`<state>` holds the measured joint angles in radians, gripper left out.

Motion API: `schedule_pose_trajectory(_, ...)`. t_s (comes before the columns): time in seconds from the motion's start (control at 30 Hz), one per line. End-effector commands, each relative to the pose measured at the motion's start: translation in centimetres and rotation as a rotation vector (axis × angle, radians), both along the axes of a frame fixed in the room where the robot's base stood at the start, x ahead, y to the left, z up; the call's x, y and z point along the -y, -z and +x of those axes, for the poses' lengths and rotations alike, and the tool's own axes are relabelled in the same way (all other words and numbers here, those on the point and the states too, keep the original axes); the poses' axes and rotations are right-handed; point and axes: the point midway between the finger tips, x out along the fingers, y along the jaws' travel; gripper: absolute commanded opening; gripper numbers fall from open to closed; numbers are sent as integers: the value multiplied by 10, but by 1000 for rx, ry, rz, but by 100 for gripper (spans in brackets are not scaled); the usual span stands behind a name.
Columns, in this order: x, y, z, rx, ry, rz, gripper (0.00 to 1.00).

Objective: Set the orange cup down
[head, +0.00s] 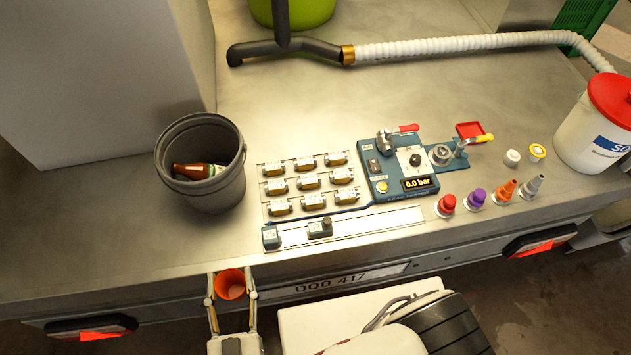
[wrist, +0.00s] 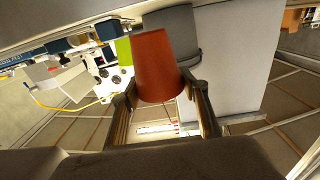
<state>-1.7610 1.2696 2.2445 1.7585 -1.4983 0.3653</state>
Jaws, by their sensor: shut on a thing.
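The orange cup (head: 231,284) is between the fingers of my gripper (head: 232,290) at the bottom left of the head view. The gripper is shut on the cup. In the head view the cup shows its open mouth and appears in front of the table's front edge. In the wrist view the cup (wrist: 160,66) shows its reddish-orange side, with a finger of my gripper (wrist: 160,95) on each side of it. The steel table (head: 100,235) lies beyond the gripper in the head view. The cup's height relative to the table top is hard to tell.
A grey bucket (head: 225,192) holding a brown bottle (head: 188,171) stands on the table beyond the cup. A blue pressure panel (head: 384,187) and several small valve parts sit to the right. A white bucket with a red lid (head: 603,105) stands far right. The table's left front is bare.

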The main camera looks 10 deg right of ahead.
Motion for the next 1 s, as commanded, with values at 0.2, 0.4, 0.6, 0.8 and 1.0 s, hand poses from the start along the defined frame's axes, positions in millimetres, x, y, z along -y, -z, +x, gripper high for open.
schedule_pose_trajectory(0.2,0,0,0,0,0,0,29)
schedule_pose_trajectory(0.4,0,0,0,0,0,0,29)
schedule_pose_trajectory(0.6,1,0,4,1,2,0,29)
schedule_pose_trajectory(0.8,1,-1,18,2,4,-1,29)
schedule_pose_trajectory(1.0,1,0,38,1,4,0,29)
